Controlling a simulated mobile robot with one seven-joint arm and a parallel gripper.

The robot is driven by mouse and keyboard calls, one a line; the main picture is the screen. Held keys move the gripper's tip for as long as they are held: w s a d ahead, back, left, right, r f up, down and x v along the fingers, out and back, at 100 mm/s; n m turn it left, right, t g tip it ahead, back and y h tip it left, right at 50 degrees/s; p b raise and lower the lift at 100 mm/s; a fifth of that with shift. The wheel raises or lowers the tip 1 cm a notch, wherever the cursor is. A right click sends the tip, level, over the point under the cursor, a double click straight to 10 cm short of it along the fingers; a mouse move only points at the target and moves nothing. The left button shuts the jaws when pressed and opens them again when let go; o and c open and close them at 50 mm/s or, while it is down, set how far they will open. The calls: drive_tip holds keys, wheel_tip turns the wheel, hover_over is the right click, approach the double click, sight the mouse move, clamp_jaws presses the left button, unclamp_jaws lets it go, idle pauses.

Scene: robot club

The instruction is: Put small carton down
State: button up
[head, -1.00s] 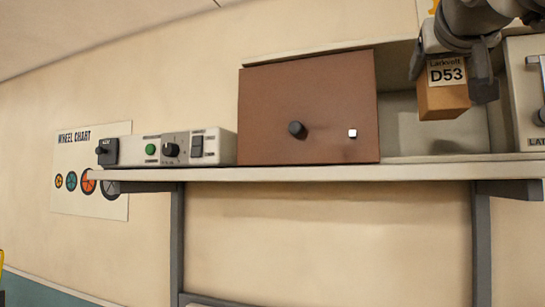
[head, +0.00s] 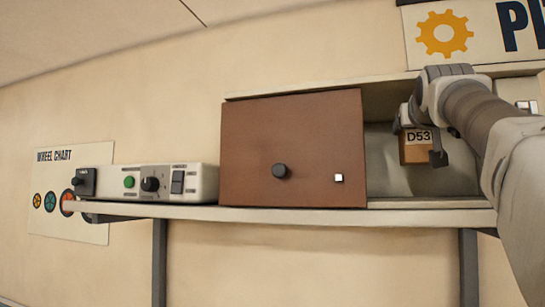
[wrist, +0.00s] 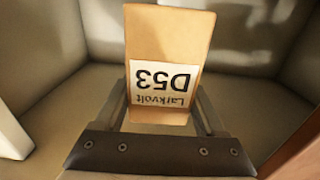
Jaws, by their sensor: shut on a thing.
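The small carton (head: 416,152) is a brown box with a white label reading D53. My gripper (head: 421,143) is shut on it, at the open bay right of the brown door. In the wrist view the carton (wrist: 168,38) sits between the two fingers (wrist: 165,112), its label upside down in the picture. Pale walls and a floor of the bay surround it there. In the head view the carton's lower edge appears above the shelf surface; whether it touches anything behind is hard to tell.
A brown door panel (head: 250,140) with a dark knob stands left of the bay. A control box (head: 205,184) with a green button and knobs sits farther left on the shelf (head: 330,216). My arm covers much of the right side.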

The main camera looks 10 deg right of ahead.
sight(414, 162)
drive_tip(key=shift+r+p+x, duration=0.2)
drive_tip(key=shift+p+x, duration=0.2)
drive_tip(key=shift+x, duration=0.75)
wheel_tip(414, 162, down, 2)
drive_tip(key=shift+w+f, duration=0.1)
drive_tip(key=shift+w, duration=0.05)
drive_tip(key=shift+s+f+b, duration=0.25)
drive_tip(key=shift+f+b, duration=0.05)
drive_tip(key=shift+f, duration=0.25)
drive_tip(key=shift+w+f, duration=0.15)
drive_tip(key=shift+f, duration=0.25)
wheel_tip(414, 162, down, 3)
drive_tip(key=shift+r, duration=0.15)
drive_tip(key=shift+w+d+f, duration=0.1)
drive_tip(key=shift+w+f, duration=0.05)
drive_tip(key=shift+f, duration=0.1)
